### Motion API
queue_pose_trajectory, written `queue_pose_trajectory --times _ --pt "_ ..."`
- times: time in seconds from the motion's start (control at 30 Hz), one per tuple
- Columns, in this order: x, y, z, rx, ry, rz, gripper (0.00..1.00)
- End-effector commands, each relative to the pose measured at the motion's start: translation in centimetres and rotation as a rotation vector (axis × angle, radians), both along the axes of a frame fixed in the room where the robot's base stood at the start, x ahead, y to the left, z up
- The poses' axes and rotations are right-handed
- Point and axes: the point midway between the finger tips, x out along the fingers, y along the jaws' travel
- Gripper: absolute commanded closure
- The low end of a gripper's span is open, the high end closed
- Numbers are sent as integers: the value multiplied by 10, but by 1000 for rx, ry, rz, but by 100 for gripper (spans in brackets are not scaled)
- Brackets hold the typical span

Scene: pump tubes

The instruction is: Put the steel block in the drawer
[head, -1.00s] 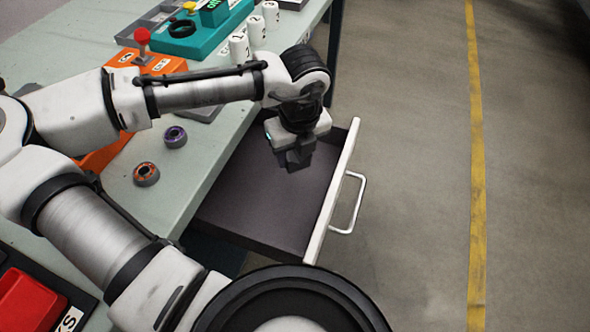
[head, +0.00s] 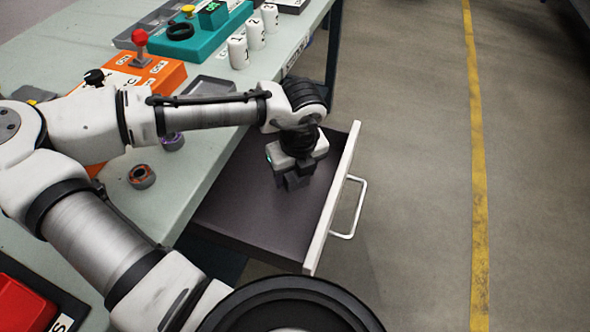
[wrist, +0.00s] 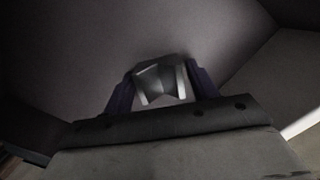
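The drawer (head: 262,222) is pulled open from the bench, with a dark floor and a pale front with a handle. My gripper (head: 293,184) points down into the drawer, nearer its far end and front panel. In the wrist view my gripper (wrist: 161,84) has its two fingers close around a small grey metallic piece, the steel block (wrist: 158,77), which sits between the fingertips. The drawer floor (wrist: 90,50) fills most of the wrist view behind it. In the head view the block is hard to tell from the dark fingers. The gap beneath it cannot be judged.
On the bench (head: 70,45) are an orange box with a red joystick (head: 140,45), a teal device (head: 205,30), white labelled cylinders (head: 238,52) and a small orange-centred roller (head: 142,176). The drawer handle (head: 352,208) juts over open floor at right.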

Motion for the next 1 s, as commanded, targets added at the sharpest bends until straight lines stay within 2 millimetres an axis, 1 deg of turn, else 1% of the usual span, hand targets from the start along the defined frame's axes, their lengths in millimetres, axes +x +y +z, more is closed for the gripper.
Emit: queue_pose_trajectory --times 0.03,0.07,0.33,0.43,0.57,0.8,0.9,1.0 --pt "0 0 0 0 0 0 35" --pt "0 0 0 0 0 0 33" --pt "0 0 1 0 0 0 33" --pt "0 0 6 2 -1 0 33" --pt "-2 -2 28 -1 -2 0 33" --pt "-8 -4 81 -3 -1 0 33" --pt "-10 -5 99 -3 -1 0 33" --pt "-11 -6 112 -1 -2 0 33"
